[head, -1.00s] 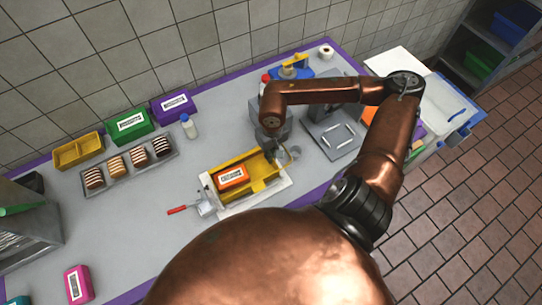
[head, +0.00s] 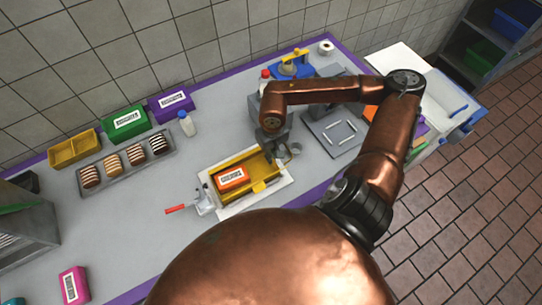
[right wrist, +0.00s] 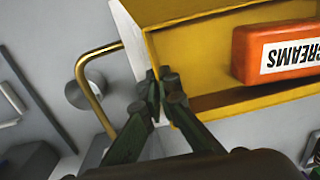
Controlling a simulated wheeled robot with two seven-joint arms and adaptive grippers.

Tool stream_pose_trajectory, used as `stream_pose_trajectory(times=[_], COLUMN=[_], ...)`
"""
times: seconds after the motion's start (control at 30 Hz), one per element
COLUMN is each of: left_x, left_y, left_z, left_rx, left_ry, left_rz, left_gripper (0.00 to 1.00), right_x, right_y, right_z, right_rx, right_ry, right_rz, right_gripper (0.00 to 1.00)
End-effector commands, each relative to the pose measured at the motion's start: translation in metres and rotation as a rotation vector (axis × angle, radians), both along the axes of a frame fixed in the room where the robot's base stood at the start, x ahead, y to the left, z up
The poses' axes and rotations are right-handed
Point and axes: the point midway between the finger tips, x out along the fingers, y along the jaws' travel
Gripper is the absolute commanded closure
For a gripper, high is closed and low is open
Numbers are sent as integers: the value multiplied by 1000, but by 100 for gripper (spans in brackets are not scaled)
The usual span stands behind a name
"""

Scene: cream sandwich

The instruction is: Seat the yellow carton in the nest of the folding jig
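The yellow carton (head: 259,166) is open at the top and lies over the white folding jig (head: 282,187). An orange box with a white label (head: 232,178) is inside it. The jig's white edge (right wrist: 128,38) runs beside the carton wall in the right wrist view. I cannot tell whether the carton's underside is fully down in the nest. My right gripper (head: 272,150) is at the carton's far right end. In the right wrist view its fingers (right wrist: 162,88) are close together at the carton's wall corner (right wrist: 150,45) and appear to pinch it. My left gripper is not in view.
A red-handled clamp (head: 183,208) is at the jig's left end. A brass handle (right wrist: 85,75) curves beside the gripper. A tray of cakes (head: 128,166), a white bottle (head: 187,124) and coloured boxes (head: 125,119) stand behind. A grey plate fixture (head: 338,130) is at right.

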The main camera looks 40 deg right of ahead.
Motion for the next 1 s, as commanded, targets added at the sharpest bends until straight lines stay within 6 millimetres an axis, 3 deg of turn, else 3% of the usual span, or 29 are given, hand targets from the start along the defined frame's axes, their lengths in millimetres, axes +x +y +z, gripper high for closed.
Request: stream_pose_trajectory(times=[0.2,0.57,0.87,1.0], left_x=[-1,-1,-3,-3], left_y=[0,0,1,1], left_z=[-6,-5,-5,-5], left_rx=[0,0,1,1], left_ry=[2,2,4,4], left_rz=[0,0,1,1], left_gripper=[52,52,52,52], right_x=[0,0,0,0], right_y=[0,0,-1,-1], right_z=[-6,-5,-4,9], right_rx=[1,-1,-2,-2], right_ry=[0,0,1,-1], right_rz=[0,0,0,0], right_gripper=[100,75,75,75])
